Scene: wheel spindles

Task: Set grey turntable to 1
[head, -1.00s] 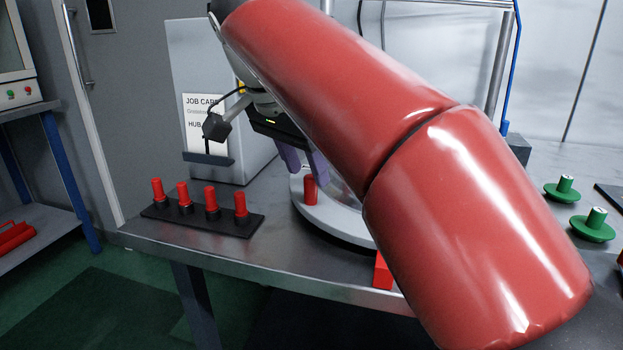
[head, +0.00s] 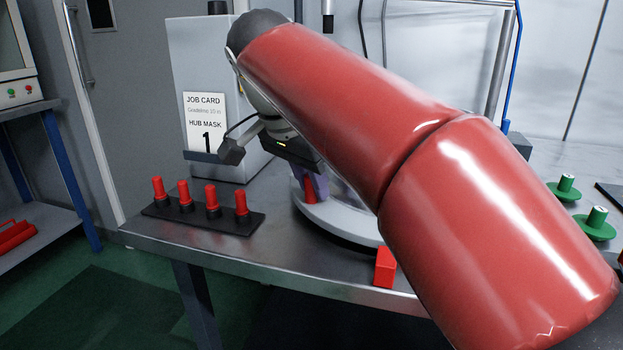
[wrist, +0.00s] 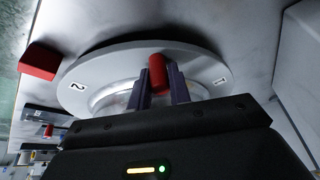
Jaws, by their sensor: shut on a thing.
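The grey turntable (wrist: 118,65) is a round disc on the metal bench, with a label 2 (wrist: 77,86) on its left and a label 1 (wrist: 221,81) on its right in the wrist view. In the head view its rim (head: 340,222) shows partly behind my arm. A short red upright knob (wrist: 157,72) stands on the disc. My gripper (wrist: 158,84) is shut on this red knob, with a purple finger at each side. A red block (wrist: 38,61) sits just outside the rim near label 2; the head view shows it at the bench's front edge (head: 385,267).
A black rack (head: 203,219) with several red pegs stands left of the turntable. A grey box (head: 238,110) behind carries a job card (head: 205,120) reading HUB MASK 1. Green flanged parts (head: 596,224) stand on the right. My arm hides much of the bench.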

